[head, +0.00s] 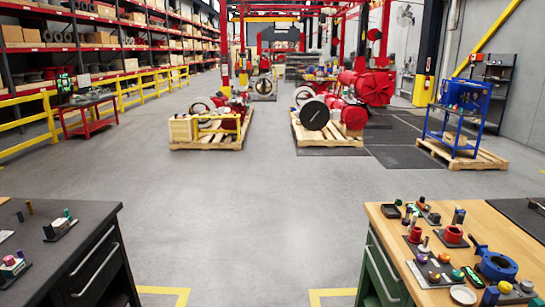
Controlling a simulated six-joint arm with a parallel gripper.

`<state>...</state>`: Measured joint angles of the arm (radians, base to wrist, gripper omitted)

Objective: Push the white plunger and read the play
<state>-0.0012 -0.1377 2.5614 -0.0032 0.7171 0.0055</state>
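I cannot pick out the white plunger with certainty in the head view. Small parts in several colours stand on the wooden-topped workbench (388,240) at the lower right. Among them are a flat white disc (462,295), red round parts (453,234) on dark plates, and a blue ring-shaped body (497,266). These parts are small and partly crowded together, so details are hard to tell. My gripper does not show in this view.
A dark-topped bench (95,211) with drawers stands at the lower left, carrying a few small parts. Open grey floor (245,220) lies between the benches. Beyond are pallets (205,142) with valve equipment, a blue cart (458,115) and yellow railings (135,90).

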